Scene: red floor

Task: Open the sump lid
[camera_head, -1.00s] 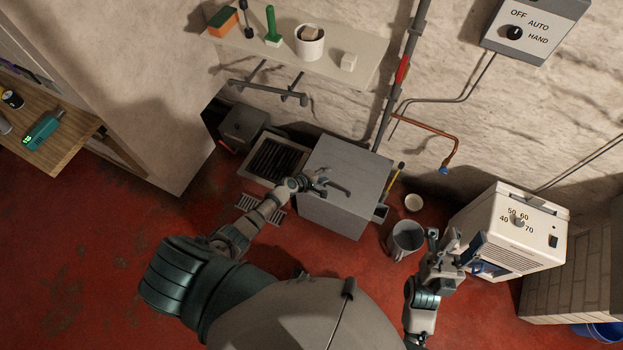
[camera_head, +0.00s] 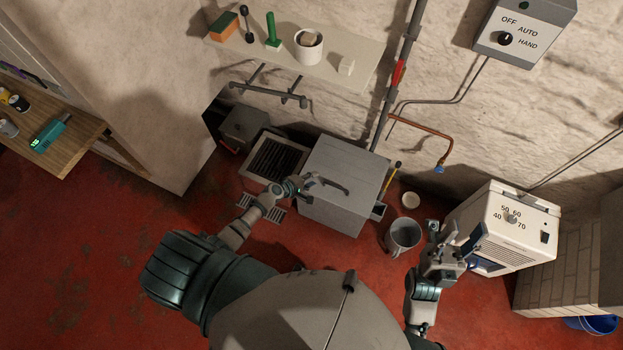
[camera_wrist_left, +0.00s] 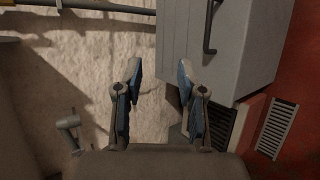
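The sump lid (camera_head: 350,163) is the grey top of a box-like unit by the wall, with a dark bar handle (camera_head: 334,187) on it. The lid lies shut. It also shows in the left wrist view (camera_wrist_left: 240,25), with its handle (camera_wrist_left: 211,28) right of the fingers. My left gripper (camera_head: 312,181) is at the left edge of the lid, just left of the handle. In the left wrist view its fingers (camera_wrist_left: 158,85) are apart with nothing between them.
A dark grate (camera_head: 274,158) lies left of the sump, with a slotted floor drain (camera_head: 262,208) in front. A shelf (camera_head: 345,88) overhangs behind.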

